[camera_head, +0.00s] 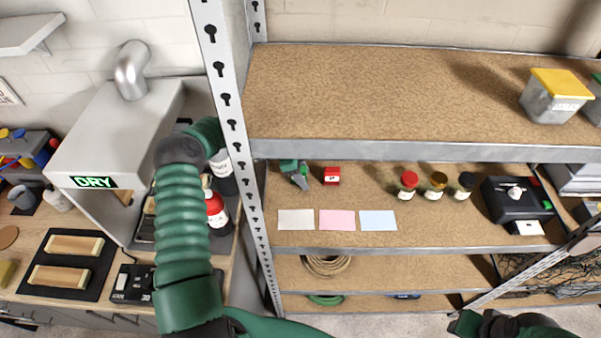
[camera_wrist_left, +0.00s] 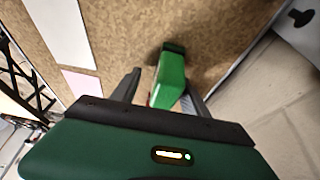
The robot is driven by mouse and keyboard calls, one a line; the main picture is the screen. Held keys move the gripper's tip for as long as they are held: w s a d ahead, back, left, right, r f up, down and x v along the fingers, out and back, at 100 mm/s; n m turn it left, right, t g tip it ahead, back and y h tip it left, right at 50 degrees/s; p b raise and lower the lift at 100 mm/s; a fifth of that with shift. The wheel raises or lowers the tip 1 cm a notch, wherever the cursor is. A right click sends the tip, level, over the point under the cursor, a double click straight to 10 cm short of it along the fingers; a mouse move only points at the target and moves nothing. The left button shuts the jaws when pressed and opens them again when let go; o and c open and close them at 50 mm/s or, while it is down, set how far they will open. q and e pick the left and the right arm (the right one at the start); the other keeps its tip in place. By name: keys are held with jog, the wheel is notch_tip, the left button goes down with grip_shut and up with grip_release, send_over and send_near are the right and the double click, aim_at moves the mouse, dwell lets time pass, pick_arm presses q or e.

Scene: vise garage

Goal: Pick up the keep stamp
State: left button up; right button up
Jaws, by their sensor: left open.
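A green stamp-like block with a dark end (camera_wrist_left: 172,78) shows between my left fingers in the left wrist view; I take it for the keep stamp, but no label is readable. In the head view only a bit of green (camera_head: 304,168) shows behind my gripper. My left gripper (camera_head: 299,181) is open over the back left of the middle shelf, and its two fingers (camera_wrist_left: 161,84) flank the block; whether they touch it I cannot tell. A red block (camera_head: 331,175) stands just right of it. My right gripper (camera_head: 468,322) is at the bottom right edge, its jaws unclear.
White, pink and blue cards (camera_head: 337,219) lie at the shelf's front. Jars with red, orange and black lids (camera_head: 437,185) and a black box (camera_head: 512,197) stand further right. The upper shelf (camera_head: 390,85) hangs above.

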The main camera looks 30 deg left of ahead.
pick_arm(q)
jog(key=shift+w+a+f, duration=0.1)
jog(key=shift+w+f, duration=0.1)
jog(key=shift+s+a, duration=0.2)
jog(key=shift+a, duration=0.15)
jog(key=c, duration=0.6)
jog(key=shift+d+r, duration=0.1)
jog(key=c, duration=0.5)
jog(key=shift+w+d, duration=0.1)
jog(key=shift+d, duration=0.05)
grip_shut()
pick_arm(e)
jog(key=shift+w+a, duration=0.1)
jog(key=shift+a, duration=0.1)
pick_arm(q)
jog(key=shift+r, duration=0.1)
